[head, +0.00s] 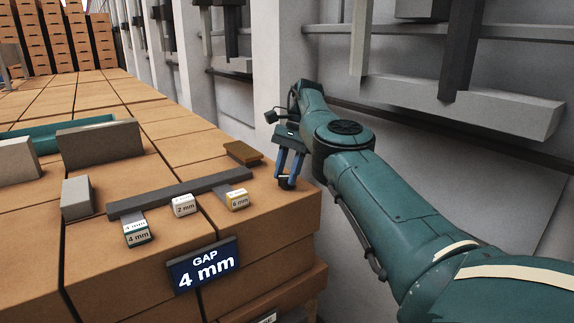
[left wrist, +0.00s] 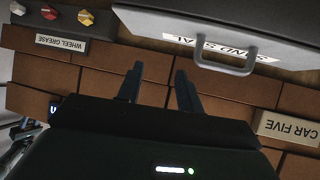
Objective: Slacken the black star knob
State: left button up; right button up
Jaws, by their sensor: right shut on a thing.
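The black star knob (head: 287,185) is a small dark shape at the right end of the brick stack, largely covered by the fingers, so its star outline does not show clearly. My right gripper (head: 286,178) points down from the right with its blue fingers shut on the knob. My left gripper (left wrist: 157,82) shows only in the left wrist view, with its two dark fingers apart and nothing between them. The knob cannot be made out in that view.
A grey bar (head: 180,193) lies beside tags marked 4 mm (head: 138,238), 2 mm (head: 184,206) and 6 mm (head: 237,199). A blue sign (head: 203,266) reads "GAP 4 mm". A grey wall with metal fittings stands right. The left wrist view shows a handled case (left wrist: 200,30).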

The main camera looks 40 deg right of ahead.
dwell(0.4)
jog(key=o, duration=1)
jog(key=shift+c, duration=0.2)
jog(key=shift+r, duration=0.15)
